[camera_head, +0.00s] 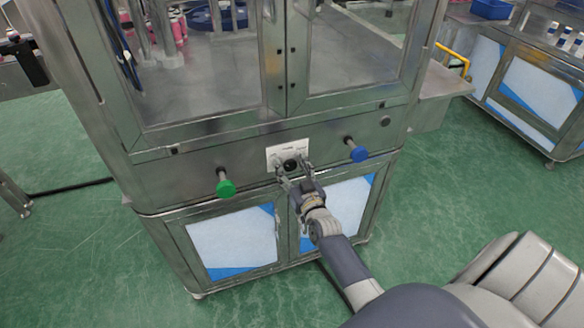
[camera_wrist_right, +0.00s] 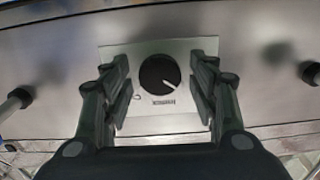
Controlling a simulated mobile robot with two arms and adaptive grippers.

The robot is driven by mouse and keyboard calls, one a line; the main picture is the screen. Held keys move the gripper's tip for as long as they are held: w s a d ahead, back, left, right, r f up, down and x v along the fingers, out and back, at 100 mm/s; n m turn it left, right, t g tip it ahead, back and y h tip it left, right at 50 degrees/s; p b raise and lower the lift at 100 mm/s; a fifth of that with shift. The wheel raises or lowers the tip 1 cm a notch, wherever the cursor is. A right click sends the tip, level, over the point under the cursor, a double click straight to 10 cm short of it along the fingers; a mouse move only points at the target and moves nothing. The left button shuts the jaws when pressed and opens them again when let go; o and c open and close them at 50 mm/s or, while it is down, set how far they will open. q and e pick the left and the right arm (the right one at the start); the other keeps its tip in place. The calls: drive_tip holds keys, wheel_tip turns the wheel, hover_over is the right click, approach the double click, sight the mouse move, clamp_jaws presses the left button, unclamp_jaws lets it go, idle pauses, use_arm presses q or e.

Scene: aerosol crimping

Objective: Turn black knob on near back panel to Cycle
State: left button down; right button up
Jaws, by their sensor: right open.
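The black knob (camera_head: 290,164) sits on a white label plate (camera_head: 274,153) on the machine's steel front panel. In the right wrist view the knob (camera_wrist_right: 159,74) is round, with a white pointer mark toward its lower right. The label plate (camera_wrist_right: 180,48) carries small print that I cannot read. My right gripper (camera_head: 293,173) is open at the panel. In the right wrist view its two fingers (camera_wrist_right: 160,95) stand on either side of the knob, with a gap on both sides. My left gripper is not in view.
A green knob (camera_head: 226,187) on a stem sticks out left of the plate, and a blue knob (camera_head: 359,154) to the right. Glazed doors (camera_head: 290,75) stand above the panel. Another steel cabinet (camera_head: 530,90) stands at right. Green floor (camera_head: 450,190) is clear between them.

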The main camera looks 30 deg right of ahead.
drive_tip(key=c, duration=1.1)
drive_tip(key=shift+o, duration=0.2)
drive_tip(key=m, duration=0.6)
drive_tip(key=shift+d+m, duration=0.1)
drive_tip(key=shift+m, duration=0.3)
drive_tip(key=m+b, duration=0.1)
drive_tip(key=m, duration=0.5)
drive_tip(key=shift+f, duration=0.2)
drive_tip(key=m+b, duration=0.1)
drive_tip(key=m, duration=0.2)
drive_tip(key=shift+m, duration=0.4)
drive_tip(key=shift+m+b, duration=0.4)
drive_tip(key=shift+m, duration=1.2)
